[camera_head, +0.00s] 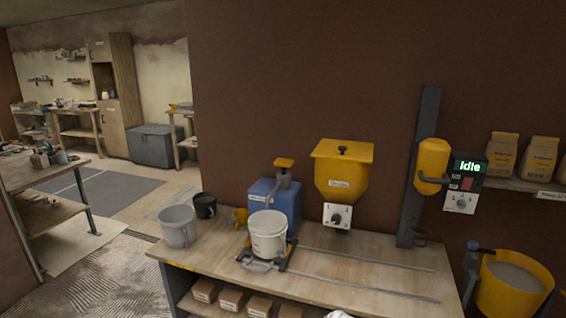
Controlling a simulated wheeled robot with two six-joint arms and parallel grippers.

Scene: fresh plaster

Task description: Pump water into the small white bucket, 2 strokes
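The small white bucket (268,236) stands upright on a dark low frame (290,256) on the wooden workbench. Its inside is only partly visible and I cannot tell whether it holds water. Right behind it is a blue water container (288,196) with a grey pump neck and a yellow pump top (284,162), which appears raised. The bucket hides the lower front of the container. Neither of my grippers shows in the head view.
A grey bucket (177,228) and a black bucket (205,206) stand to the left. A yellow hopper (342,178) with a dial is on the wall. The workbench (375,268) has free room at right.

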